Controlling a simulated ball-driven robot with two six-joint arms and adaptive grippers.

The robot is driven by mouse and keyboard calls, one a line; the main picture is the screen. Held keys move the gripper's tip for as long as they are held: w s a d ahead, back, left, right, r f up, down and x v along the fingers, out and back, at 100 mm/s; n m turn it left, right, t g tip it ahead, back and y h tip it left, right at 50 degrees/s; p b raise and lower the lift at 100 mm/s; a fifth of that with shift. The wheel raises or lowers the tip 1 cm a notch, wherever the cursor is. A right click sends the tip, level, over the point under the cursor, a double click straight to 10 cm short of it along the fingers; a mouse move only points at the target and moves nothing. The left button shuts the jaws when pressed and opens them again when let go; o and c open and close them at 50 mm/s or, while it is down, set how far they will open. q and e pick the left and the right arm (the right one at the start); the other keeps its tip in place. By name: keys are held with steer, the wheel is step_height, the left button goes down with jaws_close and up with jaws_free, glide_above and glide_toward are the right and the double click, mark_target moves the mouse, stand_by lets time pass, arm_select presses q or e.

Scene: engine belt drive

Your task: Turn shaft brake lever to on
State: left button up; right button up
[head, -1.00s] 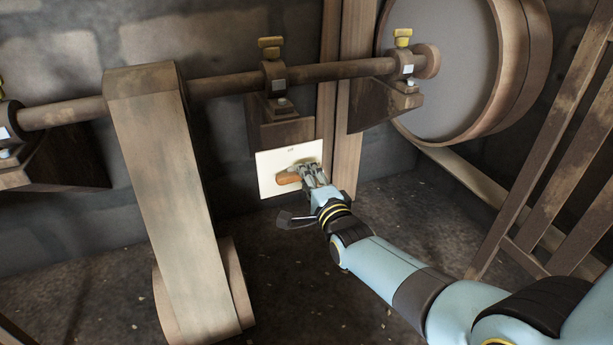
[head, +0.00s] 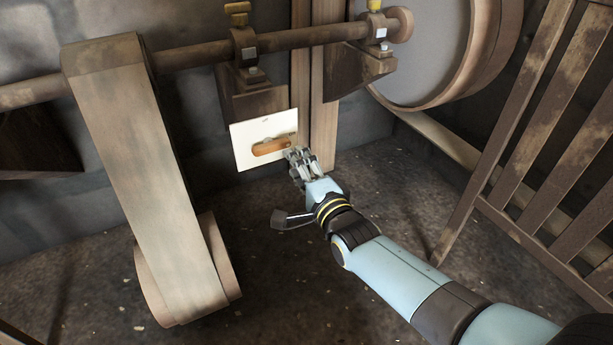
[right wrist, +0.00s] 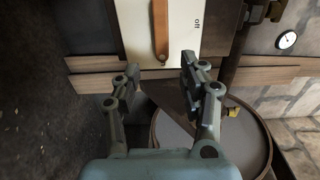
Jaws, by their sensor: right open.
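The shaft brake lever (head: 271,146) is an orange-brown handle on a white plate (head: 240,146) below the shaft. It lies roughly lengthwise across the plate in the head view. In the right wrist view the lever (right wrist: 160,30) points toward my gripper, and the word "off" (right wrist: 197,23) stands on the plate beside it. My right gripper (head: 296,156) is open and empty at the lever's right end. In the right wrist view its two fingers (right wrist: 158,76) are spread, with the lever's near end ahead of the gap between them. My left gripper is not in view.
A shaft (head: 195,55) runs above the plate, with a bearing block (head: 246,45). A wide belt (head: 150,180) slants down on the left. A large drum (head: 430,60) and slatted wooden frame (head: 540,130) stand right. A gauge (right wrist: 286,40) shows in the wrist view.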

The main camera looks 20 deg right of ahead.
steer(key=shift+s, duration=2.3)
